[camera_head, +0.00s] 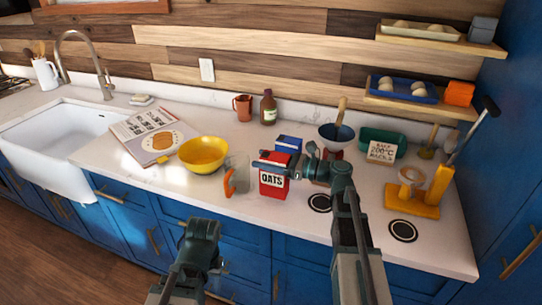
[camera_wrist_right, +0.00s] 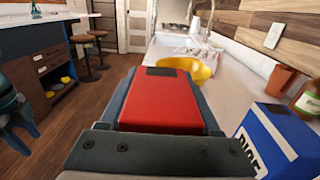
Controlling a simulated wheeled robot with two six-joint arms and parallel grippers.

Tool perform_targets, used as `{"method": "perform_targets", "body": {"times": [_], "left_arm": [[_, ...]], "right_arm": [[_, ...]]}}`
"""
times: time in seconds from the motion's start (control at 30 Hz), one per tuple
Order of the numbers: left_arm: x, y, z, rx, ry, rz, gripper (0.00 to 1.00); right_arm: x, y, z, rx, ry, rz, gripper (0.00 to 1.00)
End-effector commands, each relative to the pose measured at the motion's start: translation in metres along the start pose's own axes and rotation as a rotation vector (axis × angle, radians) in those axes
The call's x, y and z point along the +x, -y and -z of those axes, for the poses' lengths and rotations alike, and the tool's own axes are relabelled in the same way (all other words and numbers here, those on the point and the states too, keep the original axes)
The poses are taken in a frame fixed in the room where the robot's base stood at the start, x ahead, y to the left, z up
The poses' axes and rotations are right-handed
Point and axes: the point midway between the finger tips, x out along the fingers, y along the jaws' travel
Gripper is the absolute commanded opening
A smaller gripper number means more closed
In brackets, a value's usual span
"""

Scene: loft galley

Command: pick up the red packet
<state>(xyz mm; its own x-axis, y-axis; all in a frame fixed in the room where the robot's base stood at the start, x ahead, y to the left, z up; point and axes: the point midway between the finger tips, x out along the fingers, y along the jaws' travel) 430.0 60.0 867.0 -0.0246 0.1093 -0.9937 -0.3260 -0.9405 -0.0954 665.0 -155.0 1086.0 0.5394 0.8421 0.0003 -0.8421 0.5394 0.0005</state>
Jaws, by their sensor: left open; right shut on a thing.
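The red packet (camera_head: 272,184), labelled OATS, stands upright at the front of the white counter, right of a clear jug with an orange handle. My right gripper (camera_head: 272,163) reaches in from the right and is shut on its upper part. In the right wrist view the red packet (camera_wrist_right: 165,100) fills the space between the fingers. I cannot tell whether its base touches the counter. My left gripper (camera_head: 200,232) is open and empty, low in front of the blue cabinets.
A blue packet (camera_head: 288,144) stands just behind the red one; it also shows in the right wrist view (camera_wrist_right: 275,140). The jug (camera_head: 238,172) is close on the left, beside a yellow bowl (camera_head: 203,154). A dark round mat (camera_head: 320,203) lies to the right. The front counter left of the jug is clear.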

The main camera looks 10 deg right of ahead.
Motion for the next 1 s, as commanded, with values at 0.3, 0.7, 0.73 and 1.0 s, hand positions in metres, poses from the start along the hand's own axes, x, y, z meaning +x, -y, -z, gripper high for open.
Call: {"method": "perform_targets", "body": {"times": [0.3, 0.7, 0.73, 1.0], "left_arm": [[-0.008, 0.001, -0.001, 0.000, 0.000, 0.000, 0.50], [-0.011, 0.001, -0.001, 0.000, 0.000, 0.000, 0.50], [-0.011, 0.001, -0.001, 0.000, 0.000, 0.000, 0.50], [-0.011, 0.001, -0.001, 0.000, 0.000, 0.000, 0.50]], "right_arm": [[0.026, -0.083, -0.008, 0.000, 0.001, -0.003, 0.00], [0.042, -0.123, -0.011, 0.000, 0.001, 0.000, 0.00], [0.043, -0.124, -0.011, 0.000, 0.001, 0.000, 0.00], [0.044, -0.125, -0.011, 0.000, 0.001, 0.001, 0.00]]}}
